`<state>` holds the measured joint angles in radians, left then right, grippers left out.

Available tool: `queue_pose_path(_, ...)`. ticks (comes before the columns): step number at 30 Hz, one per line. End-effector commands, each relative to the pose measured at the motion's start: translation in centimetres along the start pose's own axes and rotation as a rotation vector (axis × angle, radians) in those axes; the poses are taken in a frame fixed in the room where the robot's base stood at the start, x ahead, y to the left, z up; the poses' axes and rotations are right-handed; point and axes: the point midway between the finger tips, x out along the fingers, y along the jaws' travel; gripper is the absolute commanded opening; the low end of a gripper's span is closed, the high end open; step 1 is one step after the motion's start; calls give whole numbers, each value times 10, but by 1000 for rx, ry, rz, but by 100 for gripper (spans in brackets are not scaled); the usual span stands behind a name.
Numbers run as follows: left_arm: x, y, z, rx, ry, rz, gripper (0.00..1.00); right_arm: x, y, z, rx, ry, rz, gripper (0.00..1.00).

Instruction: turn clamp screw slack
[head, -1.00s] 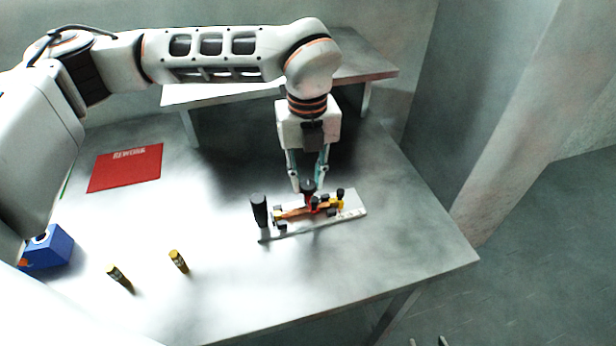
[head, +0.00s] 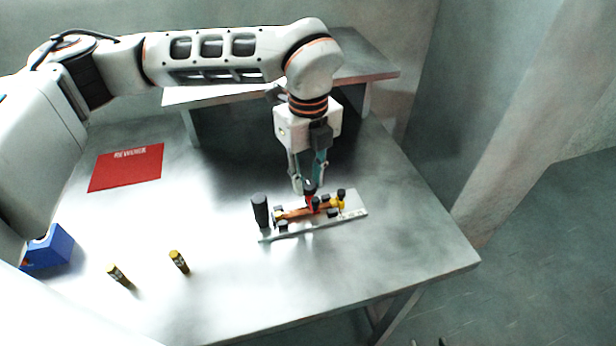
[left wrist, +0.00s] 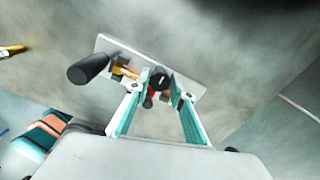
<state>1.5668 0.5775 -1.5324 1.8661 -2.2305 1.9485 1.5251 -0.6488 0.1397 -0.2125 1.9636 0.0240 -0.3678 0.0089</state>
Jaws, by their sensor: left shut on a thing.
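The clamp fixture is a pale plate (head: 350,212) on the metal table, with orange, yellow and red parts and several black knobs. A thick black upright handle (head: 260,210) stands at its left end; it also shows in the left wrist view (left wrist: 88,68). My left gripper (head: 309,188) points down over the middle of the plate, shut on the black head of the clamp screw (left wrist: 158,77) above a red part (head: 313,203). The fingertips partly hide the screw. My right gripper cannot be made out.
A blue box (head: 48,248) is at the left edge, and a red mat (head: 125,168) lies behind. A raised shelf (head: 375,72) stands at the back. The table's right side is clear.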

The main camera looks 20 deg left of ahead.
Motion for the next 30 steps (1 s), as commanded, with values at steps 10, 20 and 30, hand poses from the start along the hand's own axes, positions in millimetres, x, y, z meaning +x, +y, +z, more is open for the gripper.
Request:
queue_pose_path(10,0,0,0,1,0,-1,39,0,0,1,0,-2,0,40)
queue_pose_path(20,-9,-1,0,0,-1,-2,39,0,1,2,-2,-3,1,40)
queue_pose_path(30,-72,-1,0,1,-2,-5,39,0,0,1,0,-1,0,40)
